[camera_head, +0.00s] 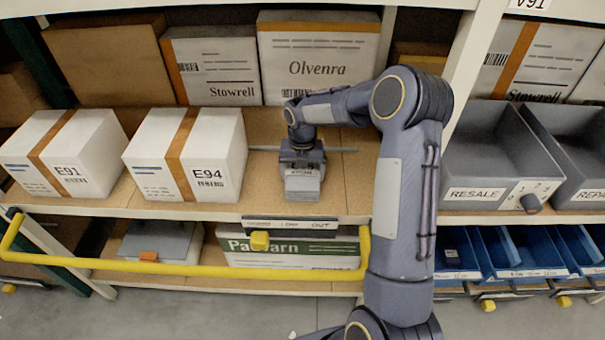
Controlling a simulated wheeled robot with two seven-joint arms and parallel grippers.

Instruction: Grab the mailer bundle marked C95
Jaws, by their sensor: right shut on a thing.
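Two white bundles with tan bands stand on the shelf: one marked E91 (92,152), the other marked E94 (222,155). I see no C95 mark. My right gripper (302,176) is low over the shelf, just right of the E94 bundle and apart from it. It is shut on a small pale grey block-like thing (302,190) in front of the jaws. I cannot read a mark on it, nor tell surely if it rests on the shelf. My left gripper is not in view.
Boxes, including an Olvenra box (318,62), line the shelf's back. A yellow rail (180,269) runs below the shelf front. Blue bins (530,268) sit lower right. Bare shelf (345,190) shows beside my right gripper.

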